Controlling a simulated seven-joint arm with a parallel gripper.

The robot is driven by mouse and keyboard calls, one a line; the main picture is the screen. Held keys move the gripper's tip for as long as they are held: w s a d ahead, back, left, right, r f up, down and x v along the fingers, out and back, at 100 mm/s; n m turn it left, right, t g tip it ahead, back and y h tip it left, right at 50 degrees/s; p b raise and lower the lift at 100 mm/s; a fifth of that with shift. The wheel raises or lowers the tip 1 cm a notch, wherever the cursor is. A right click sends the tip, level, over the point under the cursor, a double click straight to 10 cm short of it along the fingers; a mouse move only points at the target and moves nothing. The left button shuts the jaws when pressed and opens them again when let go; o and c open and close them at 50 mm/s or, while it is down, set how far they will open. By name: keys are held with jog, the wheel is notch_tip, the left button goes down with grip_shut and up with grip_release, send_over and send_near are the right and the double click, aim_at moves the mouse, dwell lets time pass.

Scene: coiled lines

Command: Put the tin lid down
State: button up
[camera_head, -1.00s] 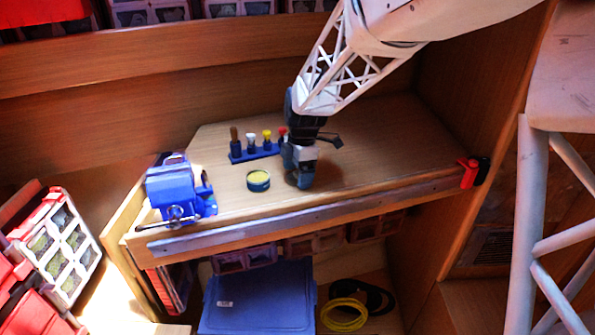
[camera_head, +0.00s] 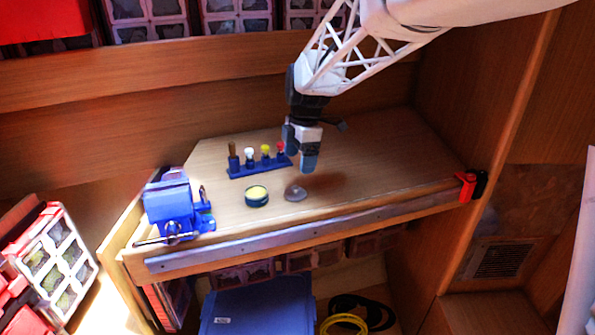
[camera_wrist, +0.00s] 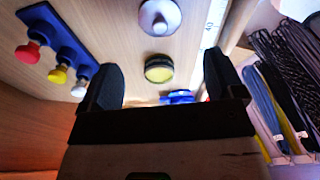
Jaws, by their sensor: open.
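The tin lid (camera_head: 295,193) is a small grey disc with a raised knob, lying flat on the wooden bench top. In the wrist view the lid (camera_wrist: 160,16) shows at the top, beyond my fingertips and apart from them. The open tin (camera_head: 256,196), dark with a yellow inside, stands just left of the lid; in the wrist view the tin (camera_wrist: 158,69) appears below the lid. My gripper (camera_head: 303,164) is above the bench, up and slightly right of the lid. In the wrist view its two dark fingers (camera_wrist: 160,85) are spread with nothing between them.
A blue rack (camera_head: 256,166) with several coloured-top pegs stands behind the tin, close to my gripper's left. A blue vise (camera_head: 172,208) is at the bench's left end. A red and black clamp (camera_head: 468,186) sits at the right front edge. The bench right of the lid is clear.

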jog(key=shift+d+r, duration=0.2)
jog(key=shift+r, duration=1.5)
jog(key=shift+w, duration=0.1)
jog(key=s+d+r+m+t, duration=0.1)
jog(key=s+d+m, duration=0.4)
jog(key=s, duration=0.3)
jog(key=s+d+r+m+t, duration=0.1)
jog(key=s+d+m, duration=0.45)
jog(key=s, duration=0.25)
jog(key=s+d+f+m, duration=0.2)
jog(key=s+m, duration=0.4)
jog(key=s, duration=0.3)
jog(key=s+d+f+m+t+h, duration=0.1)
jog(key=s+d+f+m, duration=0.2)
jog(key=s, duration=0.7)
jog(key=d+m, duration=0.2)
jog(key=m, duration=0.1)
jog(key=shift+s+d+f+m, duration=0.15)
jog(key=shift+d+f+m, duration=0.05)
jog(key=shift+f+m, duration=0.15)
